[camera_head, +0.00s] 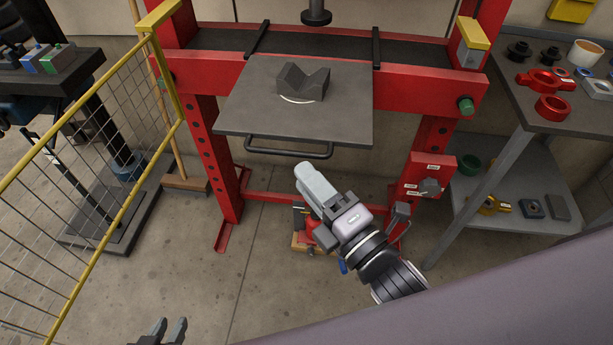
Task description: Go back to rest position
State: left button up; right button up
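My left gripper (169,328) shows only its fingertips at the bottom edge, left of centre. A gap is visible between its two fingers, with nothing seen in it, above bare floor. My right gripper (307,178) is near the middle of the picture, in front of the red press frame and below its grey plate. Its light grey fingers point up and left and overlap in this view. I cannot tell whether they are open or shut, and I see no separate object in them. My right arm comes in from the lower right.
The grey press plate (236,107) carries a dark V-block (303,83) and has a front handle (289,150). A yellow mesh fence (88,228) stands left. A side table (512,97) with rings and a mug is right. A control box (431,174) sits right of my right gripper.

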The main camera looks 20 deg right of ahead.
dwell(0.4)
jog(key=s+d+f+m+g+h+p, duration=0.2)
jog(key=s+d+f+m, duration=0.3)
jog(key=f+m, duration=0.4)
jog(key=s+d+f+m+g+h+p, duration=0.3)
jog(key=s+d+f+m+g, duration=0.2)
jog(key=m, duration=0.8)
notch_tip(320, 180, down, 4)
jog(key=shift+d+r+g, duration=0.1)
jog(key=shift+d+g, duration=0.2)
jog(key=shift+d, duration=0.05)
